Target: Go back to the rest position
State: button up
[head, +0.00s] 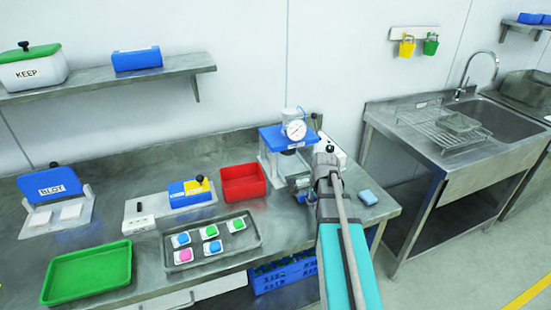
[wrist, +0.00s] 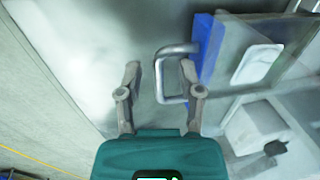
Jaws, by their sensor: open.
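My gripper (head: 327,165) reaches over the steel bench beside the blue-topped press (head: 270,138) with the round dial gauge (head: 295,130). The arm hides part of that press in the head view. In the wrist view my gripper (wrist: 160,80) has its two fingers spread apart with nothing held between them. A bent metal handle (wrist: 162,72) on a blue panel (wrist: 207,50) lies just ahead of the fingers, close to the right one. I cannot tell whether they touch.
The bench holds a red bin (head: 243,182), a grey tray (head: 184,260) with several coloured pieces, a green tray (head: 87,273), a blue-and-yellow fixture (head: 190,190) and a blue sponge (head: 368,197). A sink (head: 510,120) stands right, across a floor gap. A shelf (head: 110,80) hangs above.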

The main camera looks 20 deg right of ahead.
jog(key=shift+r, duration=0.1)
notch_tip(320, 180, up, 9)
jog(key=p, duration=0.9)
jog(key=shift+r+p, duration=0.5)
jog(key=shift+p, duration=0.05)
jog(key=shift+f, duration=0.1)
